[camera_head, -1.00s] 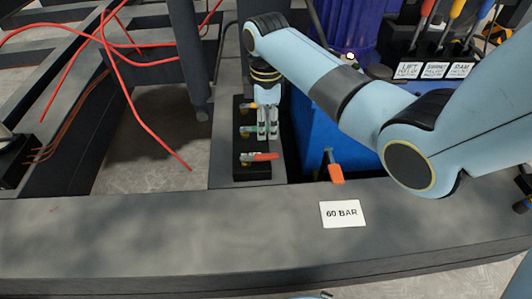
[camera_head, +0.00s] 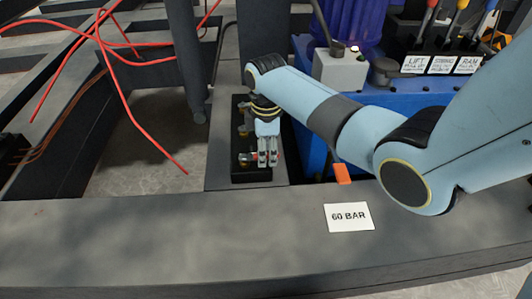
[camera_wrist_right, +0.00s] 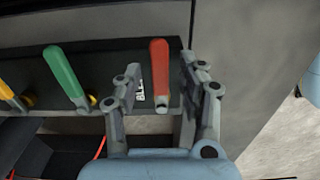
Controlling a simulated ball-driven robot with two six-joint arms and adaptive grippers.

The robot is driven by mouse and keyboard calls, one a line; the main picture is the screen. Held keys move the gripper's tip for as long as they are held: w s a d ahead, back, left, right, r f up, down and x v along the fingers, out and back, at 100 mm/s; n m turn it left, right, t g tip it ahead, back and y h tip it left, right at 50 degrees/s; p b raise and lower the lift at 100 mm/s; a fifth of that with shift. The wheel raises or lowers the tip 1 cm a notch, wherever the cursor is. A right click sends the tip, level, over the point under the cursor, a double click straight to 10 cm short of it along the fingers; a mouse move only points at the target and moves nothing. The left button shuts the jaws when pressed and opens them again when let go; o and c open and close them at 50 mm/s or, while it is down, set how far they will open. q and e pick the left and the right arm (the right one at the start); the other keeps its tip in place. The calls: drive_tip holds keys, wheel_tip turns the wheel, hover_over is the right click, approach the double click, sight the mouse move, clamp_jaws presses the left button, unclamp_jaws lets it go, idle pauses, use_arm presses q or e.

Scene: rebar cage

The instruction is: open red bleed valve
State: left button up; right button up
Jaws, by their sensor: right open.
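The red bleed valve handle (camera_wrist_right: 160,62) stands on a dark valve block (camera_wrist_right: 110,50) in the right wrist view. Part of a label reading "BL" shows beside it. My right gripper (camera_wrist_right: 162,68) is open, with one finger on each side of the red handle and a gap to both. In the head view my right gripper (camera_head: 267,160) is over the near end of the block (camera_head: 251,177). It hides most of the red handle (camera_head: 247,157) there. My left gripper is not in view.
A green handle (camera_wrist_right: 64,76) and a yellow handle (camera_wrist_right: 10,95) stand left of the red one. A "60 BAR" card (camera_head: 348,217) lies on the front beam (camera_head: 170,235). An orange-tipped lever (camera_head: 342,174) is right of my gripper. Red hoses (camera_head: 140,130) hang at left.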

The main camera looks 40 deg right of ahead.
clamp_jaws()
idle(0.3)
idle(0.4)
